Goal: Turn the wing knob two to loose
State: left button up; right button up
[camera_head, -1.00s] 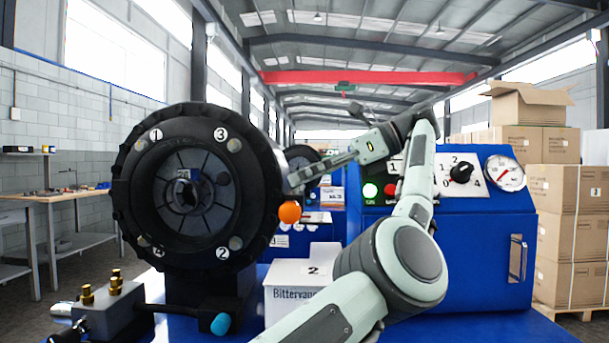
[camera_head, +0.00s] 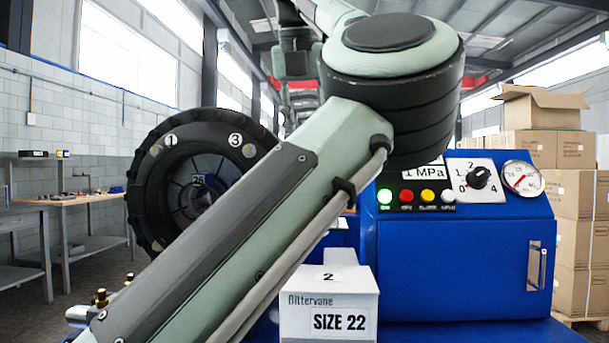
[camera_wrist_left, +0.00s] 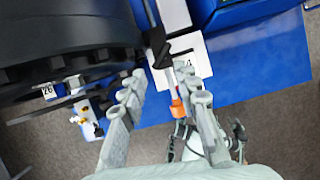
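The black crimper ring (camera_head: 146,205) stands at the left in the head view, with number plates 1 (camera_head: 171,139) and 3 (camera_head: 235,139) on its face. My left arm (camera_head: 270,190) crosses in front and hides its lower right, so wing knob two cannot be made out there. In the left wrist view, the ring's dark side (camera_wrist_left: 65,40) is at the left. My left gripper (camera_wrist_left: 163,82) is open, its two fingers apart. An orange tip (camera_wrist_left: 177,108) shows between them, and a black forked part (camera_wrist_left: 159,45) lies ahead; I cannot tell whether either is touched. My right gripper is not in view.
A white box (camera_head: 328,300) marked SIZE 22 stands on the blue table. The blue control cabinet (camera_head: 455,265) with lights, selector and gauge is at right. Cardboard boxes (camera_head: 580,220) are stacked behind it. A workbench (camera_head: 70,199) is at left.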

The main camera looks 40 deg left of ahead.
pick_arm(q)
jog(key=x, duration=0.8)
jog(key=shift+w+d, duration=0.1)
jog(key=shift+r, duration=0.1)
jog(key=shift+c, duration=0.2)
